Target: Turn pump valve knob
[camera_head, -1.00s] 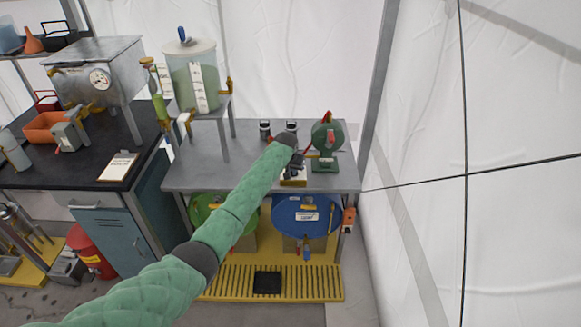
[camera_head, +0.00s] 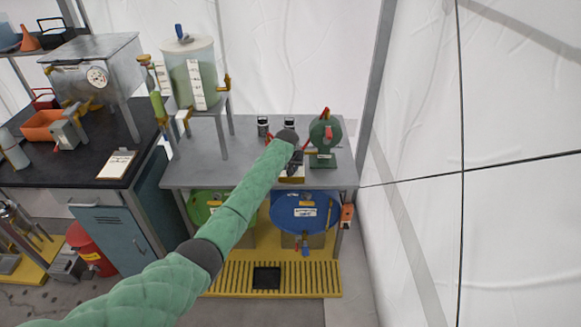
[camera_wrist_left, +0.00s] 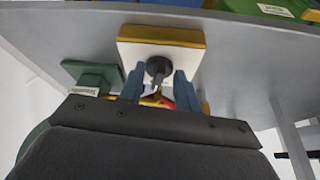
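The valve knob (camera_wrist_left: 158,67) is a small black knob with a pointed handle, on a white plate (camera_wrist_left: 133,49) with a yellow edge in the left wrist view. My left gripper (camera_wrist_left: 159,73) has its two blue fingers apart, one on each side of the knob. Gaps show between the fingers and the knob, and I see no clear contact. In the head view the left gripper (camera_head: 295,160) is over the white and yellow block (camera_head: 291,179), and it hides the knob. The green pump (camera_head: 324,138) stands just right of it. My right gripper is out of view.
The grey metal table (camera_head: 205,176) carries the pump, two small dark cups and a clear tank (camera_head: 188,82) on a stand. A green drum and a blue drum (camera_head: 304,211) stand below. A white tent wall is close on the right.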

